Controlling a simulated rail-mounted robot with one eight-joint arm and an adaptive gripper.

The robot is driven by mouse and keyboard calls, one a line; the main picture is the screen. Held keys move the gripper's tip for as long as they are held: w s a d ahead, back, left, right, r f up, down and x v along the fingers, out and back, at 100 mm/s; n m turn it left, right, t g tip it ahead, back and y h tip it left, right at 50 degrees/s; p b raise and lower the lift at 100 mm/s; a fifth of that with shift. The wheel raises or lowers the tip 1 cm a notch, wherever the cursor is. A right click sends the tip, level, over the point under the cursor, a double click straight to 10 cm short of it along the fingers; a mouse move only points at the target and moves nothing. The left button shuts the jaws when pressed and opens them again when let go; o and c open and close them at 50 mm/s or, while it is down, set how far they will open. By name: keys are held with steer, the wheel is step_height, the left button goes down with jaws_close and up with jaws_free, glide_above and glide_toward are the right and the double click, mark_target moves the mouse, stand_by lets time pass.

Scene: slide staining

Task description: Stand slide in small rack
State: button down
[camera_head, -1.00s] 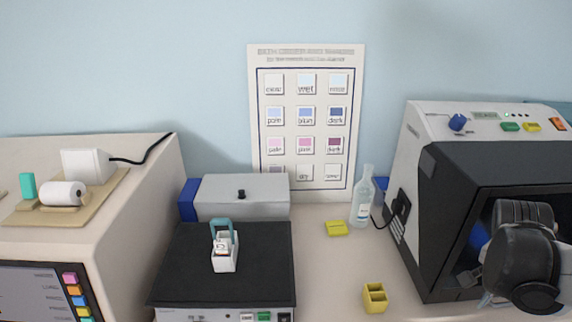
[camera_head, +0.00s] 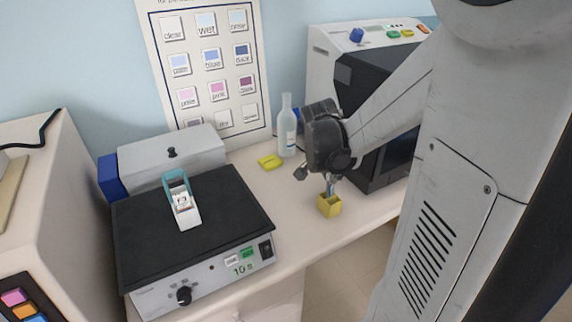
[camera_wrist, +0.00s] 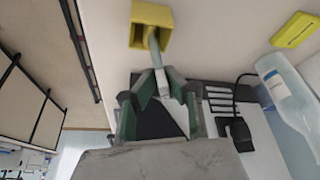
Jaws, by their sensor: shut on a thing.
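The small yellow rack (camera_head: 329,207) stands on the bench near its front edge, in front of the dark machine. It also shows at the top of the wrist view (camera_wrist: 139,36). My gripper (camera_head: 330,180) is just above the rack, pointing down. In the wrist view my gripper (camera_wrist: 158,84) is shut on a thin pale blue-grey slide (camera_wrist: 154,48). The slide's far end reaches the rack's opening. I cannot tell how deep it sits or whether it touches the rack's floor.
A white carrier with a teal handle (camera_head: 186,212) stands on the black hotplate (camera_head: 240,212). A yellow flat block (camera_head: 271,162) and a clear bottle (camera_head: 287,135) stand behind the rack. The dark machine (camera_head: 366,84) is close behind my gripper.

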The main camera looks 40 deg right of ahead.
mark_target(328, 187)
steer(key=shift+w+a+f, duration=0.1)
steer(key=shift+w+f, duration=0.05)
steer(key=shift+f, duration=0.1)
step_height(328, 187, down, 4)
steer(key=b, duration=0.2)
steer(key=shift+a+r+b, duration=0.1)
steer(key=shift+b, duration=0.25)
steer(key=shift+f, duration=0.25)
steer(key=shift+r, duration=0.15)
steer(key=c, duration=1.8)
jaws_free()
steer(key=shift+c, duration=0.2)
